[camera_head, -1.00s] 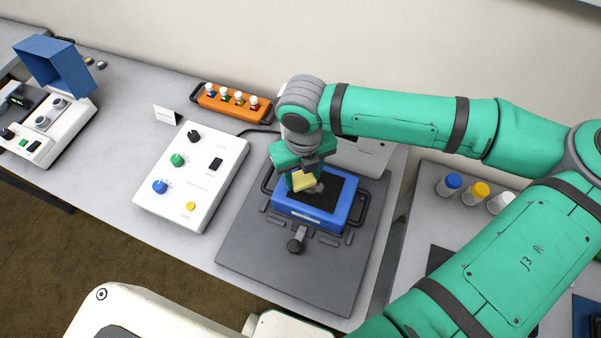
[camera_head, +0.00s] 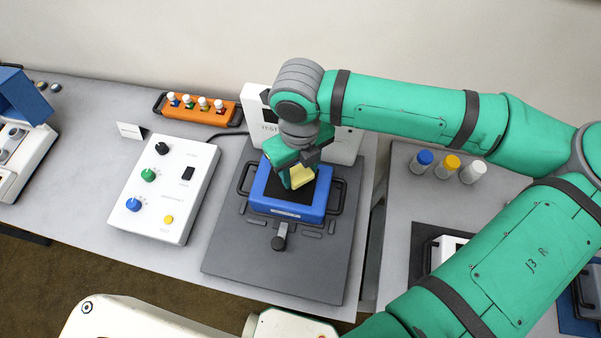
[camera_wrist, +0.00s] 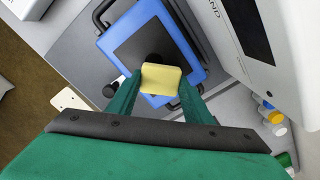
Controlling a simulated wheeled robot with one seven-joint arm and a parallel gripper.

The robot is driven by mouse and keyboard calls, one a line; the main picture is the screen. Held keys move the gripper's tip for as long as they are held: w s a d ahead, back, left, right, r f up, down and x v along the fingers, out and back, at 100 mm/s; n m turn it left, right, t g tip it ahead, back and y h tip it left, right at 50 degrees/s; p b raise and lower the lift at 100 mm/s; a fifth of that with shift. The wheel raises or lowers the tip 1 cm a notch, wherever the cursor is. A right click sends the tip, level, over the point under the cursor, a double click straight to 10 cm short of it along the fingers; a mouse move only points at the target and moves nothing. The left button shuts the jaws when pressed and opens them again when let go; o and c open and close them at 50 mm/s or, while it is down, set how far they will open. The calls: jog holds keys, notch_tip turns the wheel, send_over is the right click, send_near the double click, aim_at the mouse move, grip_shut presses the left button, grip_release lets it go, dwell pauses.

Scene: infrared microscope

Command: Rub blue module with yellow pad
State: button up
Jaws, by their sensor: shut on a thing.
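The blue module (camera_head: 270,204) is a flat blue box with a dark top panel and black side handles. It sits on a grey base plate (camera_head: 268,263). My gripper (camera_head: 292,184) is shut on the yellow pad (camera_head: 299,176) and holds it over the module's dark panel. In the wrist view the pad (camera_wrist: 160,78) sits between my fingertips (camera_wrist: 160,88), over the dark area of the blue module (camera_wrist: 195,75). A dark smudge shows on the panel beside the pad. I cannot tell whether the pad touches the panel.
A white control box (camera_head: 168,185) with knobs stands left of the plate. An orange rack (camera_head: 200,108) with small bottles is behind it. A white instrument (camera_head: 262,118) stands behind the module. Several capped vials (camera_head: 447,167) are on the right table.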

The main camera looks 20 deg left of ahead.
jog(key=shift+r, duration=2.3)
jog(key=shift+w, duration=0.1)
